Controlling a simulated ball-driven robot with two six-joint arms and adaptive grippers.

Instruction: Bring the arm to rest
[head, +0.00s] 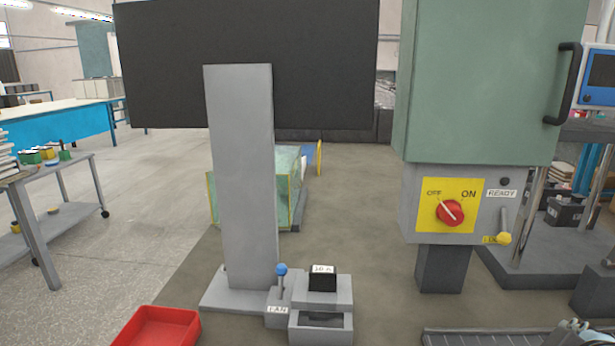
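A grey post (240,180) stands in front of a large dark panel (320,80). At its foot is a small grey box with a blue-knobbed lever (281,271) and a "FAN" label. Beside it is a grey stand holding a black block (322,280) with a white label. On the right, a green cabinet (480,80) sits above a grey control box with a red rotary switch (450,212) on a yellow OFF/ON plate. A yellow-knobbed lever (504,238) sits right of it, under a "READY" label.
A red tray (160,327) lies at the bottom left. A grey cart (75,180) with small coloured items stands at the left. A dark conveyor-like surface (480,338) is cut off at the bottom right. A blue-framed screen (600,75) is at the right edge. Floor at left is open.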

